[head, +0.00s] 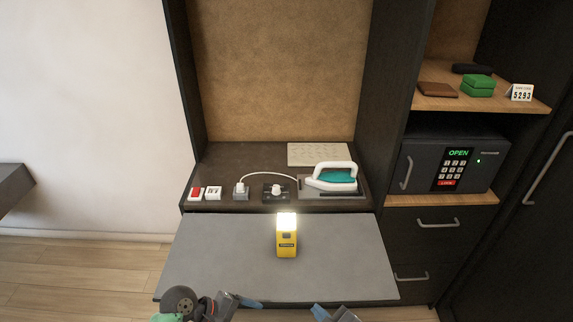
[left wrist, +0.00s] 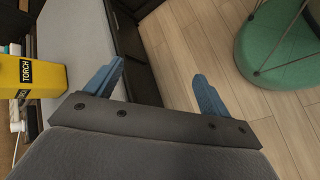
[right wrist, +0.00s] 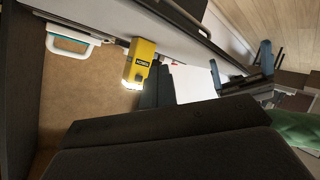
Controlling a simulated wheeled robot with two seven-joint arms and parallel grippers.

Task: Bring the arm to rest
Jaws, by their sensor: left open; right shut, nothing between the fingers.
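My right gripper (head: 323,312) shows at the bottom edge of the head view, in front of the grey pull-out board. In the right wrist view its dark fingers (right wrist: 157,82) are together, with nothing held. My left gripper (left wrist: 152,88) is open and empty in the left wrist view, its blue fingers wide apart above the floor beside the board. Part of my left arm (head: 200,303) shows at the bottom of the head view. A lit yellow torch (head: 287,240) stands upright on the board, apart from both grippers. It also shows in both wrist views.
The grey board (head: 215,260) is otherwise clear. Behind it are a white-and-teal iron (head: 335,178), sockets and a red switch (head: 196,193). A safe (head: 420,165) reading OPEN stands right. A green stool (left wrist: 285,45) stands on the floor near my left gripper.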

